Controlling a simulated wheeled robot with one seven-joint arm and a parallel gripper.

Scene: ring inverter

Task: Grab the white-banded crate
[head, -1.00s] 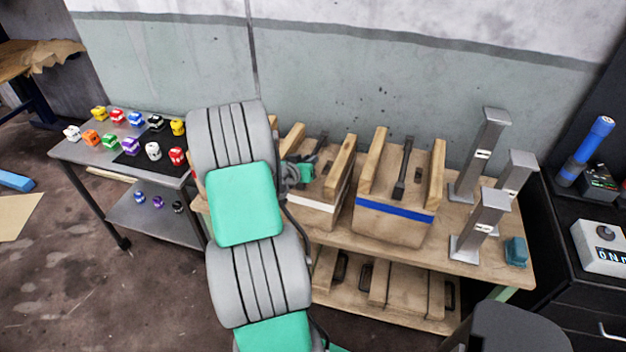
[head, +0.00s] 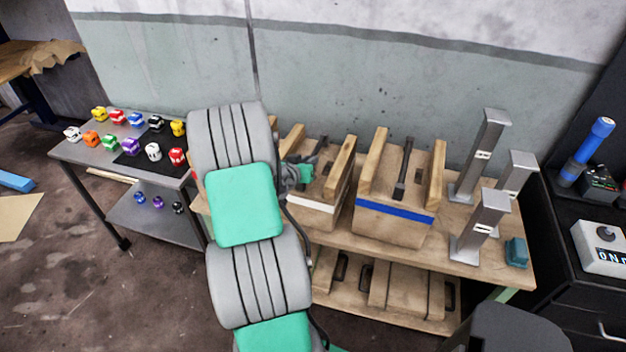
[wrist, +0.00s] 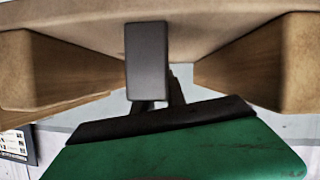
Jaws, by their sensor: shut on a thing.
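The white-banded crate (head: 312,214) stands on the wooden bench, left of a blue-banded crate (head: 393,225). It is a wooden box with raised wooden side bars and a dark handle between them. My gripper (head: 306,172) is at this handle, between the side bars, and is shut on it. My arm hides the crate's left part in the head view. In the wrist view, the dark handle (wrist: 147,60) meets the dark jaws of my gripper (wrist: 155,112), with the crate's wood on both sides. I cannot tell whether the crate is off the bench.
The blue-banded crate is close on the right. Several grey metal posts (head: 482,155) stand at the bench's right end. A metal table (head: 72,152) with several small coloured toy-like blocks stands at the left. A wall is behind the bench (head: 455,255).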

